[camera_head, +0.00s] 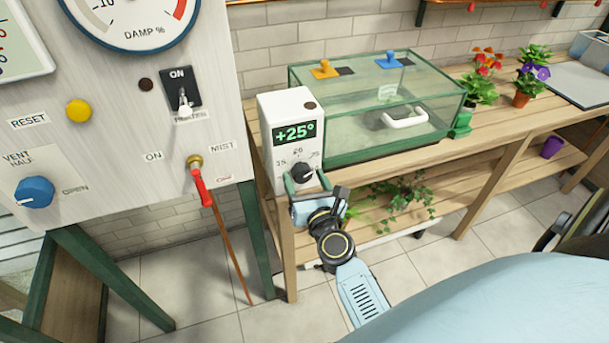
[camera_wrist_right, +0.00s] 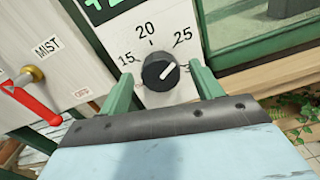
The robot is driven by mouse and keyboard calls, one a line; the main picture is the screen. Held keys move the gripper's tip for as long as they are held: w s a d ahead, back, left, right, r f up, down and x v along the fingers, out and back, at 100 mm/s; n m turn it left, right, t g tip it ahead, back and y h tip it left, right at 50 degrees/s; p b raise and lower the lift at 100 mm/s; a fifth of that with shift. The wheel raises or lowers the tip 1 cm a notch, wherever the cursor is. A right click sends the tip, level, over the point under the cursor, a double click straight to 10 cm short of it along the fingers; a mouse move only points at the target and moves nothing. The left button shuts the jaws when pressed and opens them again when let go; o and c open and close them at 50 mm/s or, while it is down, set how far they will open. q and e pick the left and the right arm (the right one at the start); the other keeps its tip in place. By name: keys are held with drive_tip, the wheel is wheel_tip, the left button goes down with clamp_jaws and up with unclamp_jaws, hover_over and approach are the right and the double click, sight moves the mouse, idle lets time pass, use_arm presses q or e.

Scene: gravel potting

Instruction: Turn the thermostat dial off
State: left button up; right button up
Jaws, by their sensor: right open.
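The thermostat is a white box (camera_head: 275,115) on the wooden bench, with a lit display (camera_head: 294,133) reading +25°. Its black dial (camera_head: 302,172) has marks for 15, 20 and 25 around it. In the right wrist view the dial (camera_wrist_right: 160,72) shows a white pointer line toward the upper right, near the 25. My right gripper (camera_head: 303,181) is in front of the dial. Its green fingers (camera_wrist_right: 163,88) are open, one on each side of the dial, with gaps visible. Any off mark on the dial cannot be made out. My left gripper is out of view.
A green-framed glass case (camera_head: 375,145) stands right of the thermostat. A control panel (camera_head: 120,110) with switches, a blue knob (camera_head: 34,192) and a red lever (camera_head: 201,186) stands to the left. Potted flowers (camera_head: 480,88) are farther right. A trailing plant (camera_head: 403,195) is below.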

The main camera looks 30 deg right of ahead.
drive_tip(key=shift+w+d, duration=0.15)
drive_tip(key=shift+w, duration=0.3)
drive_tip(key=c, duration=1)
drive_tip(key=shift+n, duration=0.3)
